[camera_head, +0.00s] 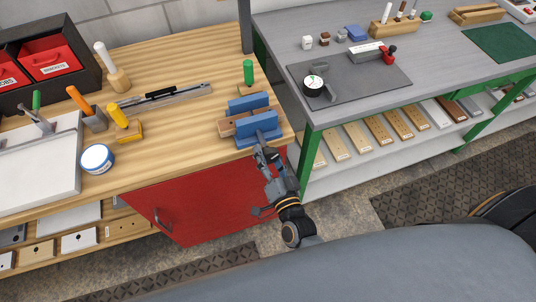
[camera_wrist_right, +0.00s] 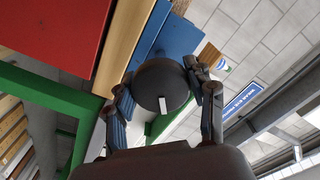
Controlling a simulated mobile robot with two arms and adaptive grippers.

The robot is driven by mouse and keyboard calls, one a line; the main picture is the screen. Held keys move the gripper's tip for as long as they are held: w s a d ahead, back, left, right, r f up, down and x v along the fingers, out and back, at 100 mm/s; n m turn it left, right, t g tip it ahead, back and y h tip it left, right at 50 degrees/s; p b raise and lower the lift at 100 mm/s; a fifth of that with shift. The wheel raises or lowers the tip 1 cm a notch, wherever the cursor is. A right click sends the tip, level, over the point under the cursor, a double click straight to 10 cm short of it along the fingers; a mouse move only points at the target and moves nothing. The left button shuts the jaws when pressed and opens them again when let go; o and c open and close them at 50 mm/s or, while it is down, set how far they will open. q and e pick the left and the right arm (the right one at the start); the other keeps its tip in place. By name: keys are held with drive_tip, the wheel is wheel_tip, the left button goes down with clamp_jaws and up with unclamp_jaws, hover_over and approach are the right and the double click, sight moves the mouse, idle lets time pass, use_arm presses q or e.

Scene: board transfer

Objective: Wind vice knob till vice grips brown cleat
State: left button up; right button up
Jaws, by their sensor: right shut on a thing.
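The blue vice (camera_head: 256,123) stands at the right front corner of the wooden bench. The brown cleat (camera_head: 228,128) lies between its two blue jaws, with its left end sticking out. I cannot tell whether both jaws touch it. My right gripper (camera_head: 264,156) is at the front of the vice. In the right wrist view my right gripper (camera_wrist_right: 162,95) is shut on the dark round vice knob (camera_wrist_right: 160,82), one finger on each side. The knob bears a white mark near its lower edge. The blue vice body (camera_wrist_right: 172,42) shows behind it. My left gripper is out of view.
A green-handled tool (camera_head: 248,72) stands just behind the vice. A grey caliper-like tool (camera_head: 165,97) and a round blue-and-white tin (camera_head: 97,158) lie left. The red cabinet front (camera_head: 205,200) is below the bench edge. A grey table (camera_head: 275,35) with green legs stands right.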

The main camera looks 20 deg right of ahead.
drive_tip(key=shift+m, duration=0.8)
drive_tip(key=o, duration=1.2)
drive_tip(key=shift+s, duration=0.15)
drive_tip(key=s, duration=1.1)
drive_tip(key=shift+s+d, duration=0.2)
drive_tip(key=shift+s, duration=0.15)
